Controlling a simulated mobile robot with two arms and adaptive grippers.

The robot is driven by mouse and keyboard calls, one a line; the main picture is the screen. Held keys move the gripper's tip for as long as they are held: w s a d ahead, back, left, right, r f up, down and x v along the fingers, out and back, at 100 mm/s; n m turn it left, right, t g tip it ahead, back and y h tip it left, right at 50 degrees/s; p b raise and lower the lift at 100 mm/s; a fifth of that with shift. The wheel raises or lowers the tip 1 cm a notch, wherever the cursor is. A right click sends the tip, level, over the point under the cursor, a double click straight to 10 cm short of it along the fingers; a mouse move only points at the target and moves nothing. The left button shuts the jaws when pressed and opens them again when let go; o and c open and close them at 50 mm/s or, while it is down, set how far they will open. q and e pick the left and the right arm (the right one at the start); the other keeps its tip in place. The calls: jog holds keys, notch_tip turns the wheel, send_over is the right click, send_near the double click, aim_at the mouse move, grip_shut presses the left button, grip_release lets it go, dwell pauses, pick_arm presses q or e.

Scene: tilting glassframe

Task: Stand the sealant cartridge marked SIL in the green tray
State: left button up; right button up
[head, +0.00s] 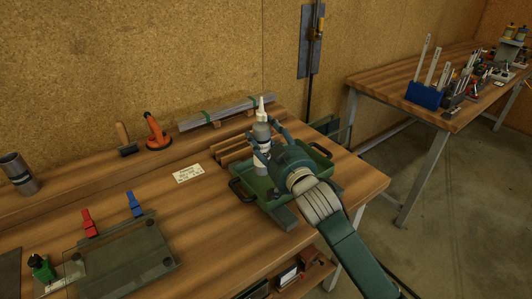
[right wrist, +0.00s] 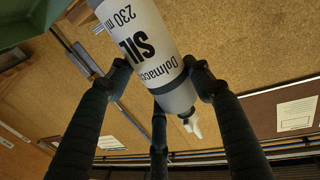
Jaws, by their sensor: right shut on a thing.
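The sealant cartridge (head: 262,132) is a grey-white tube with a white nozzle, standing roughly upright in the head view with its nozzle up. In the right wrist view the cartridge (right wrist: 147,45) shows the letters SIL. My right gripper (head: 268,145) is shut on it, its fingers around the body; the fingers (right wrist: 160,78) also show in the right wrist view. The green tray (head: 318,152) lies under the gripper and cartridge, partly hidden by them. I cannot tell whether the cartridge's base touches the tray floor. My left gripper is not in view.
A wooden rack (head: 233,150) stands just behind the tray, and a white label (head: 188,173) lies to its left. Glass with red (head: 89,223) and blue (head: 135,205) clamps lies at the left. An orange suction lifter (head: 157,132) stands at the back. Bare bench lies between.

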aim_at(268, 158)
jog(key=shift+f, duration=3.05)
jog(key=o, duration=1.4)
jog(key=shift+f, duration=0.15)
jog(key=shift+o, duration=0.2)
jog(key=shift+r, duration=0.2)
jog(key=shift+s+d+f, duration=0.15)
jog(key=shift+s, duration=0.2)
jog(key=b+v, duration=0.1)
jog(key=v, duration=1)
